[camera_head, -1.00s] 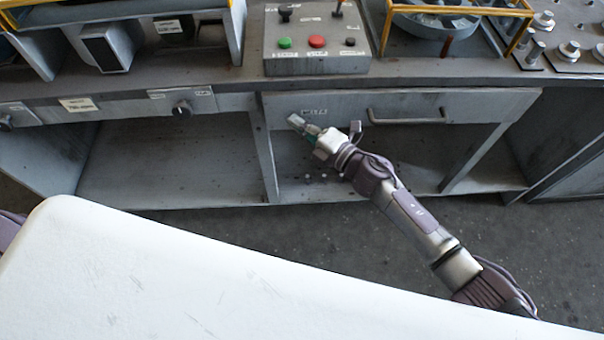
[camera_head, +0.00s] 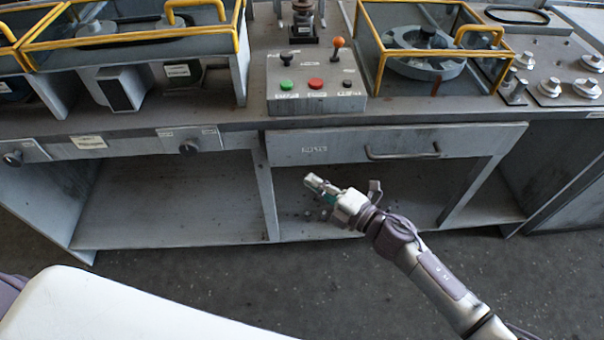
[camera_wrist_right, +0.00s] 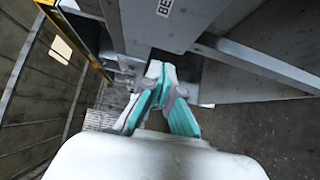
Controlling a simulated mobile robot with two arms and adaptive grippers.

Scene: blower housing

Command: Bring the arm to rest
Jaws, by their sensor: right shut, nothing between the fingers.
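My right gripper (camera_head: 322,187) is at the end of my right arm, which comes in from the lower right in the head view. It hangs in front of the bench's open lower shelf, below the drawer front. In the right wrist view the teal and grey fingers of the right gripper (camera_wrist_right: 158,72) meet at their tips, with nothing held between them. My left gripper is not in view.
The grey bench carries a control box (camera_head: 316,88) with green and red buttons, a yellow-framed blower housing (camera_head: 430,62) and several knobs at right. The drawer (camera_head: 395,146) with a bar handle is closed. Open floor (camera_head: 250,285) lies in front.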

